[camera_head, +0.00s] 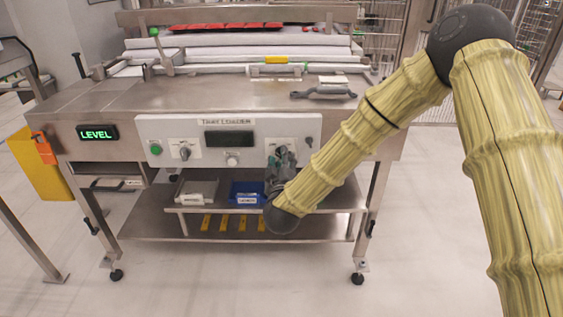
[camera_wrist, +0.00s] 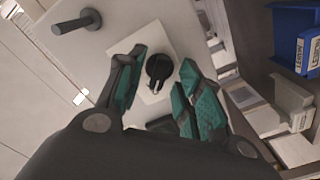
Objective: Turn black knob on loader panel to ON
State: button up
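The loader panel (camera_head: 200,128) is a light grey plate with a small screen, on the front of a steel machine. In the wrist view a black knob (camera_wrist: 158,67) with a pale pointer line sits on a white square plate (camera_wrist: 150,38). In the head view my gripper (camera_head: 281,155) is at the panel's right part and hides this knob. Another black knob (camera_head: 184,151) is at the panel's left. No ON mark is readable.
A black peg (camera_wrist: 77,22) sticks out of the panel beside my gripper. A green button (camera_head: 155,149) and a pale knob (camera_head: 232,160) are further left. Below, a shelf (camera_head: 150,222) holds a grey bin (camera_head: 196,194) and a blue bin (camera_head: 246,193).

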grip_shut()
dwell(0.5)
jog(key=shift+a+f+m+p, duration=0.1)
jog(key=shift+m+p, duration=1.45)
jog(key=shift+m, duration=7.35)
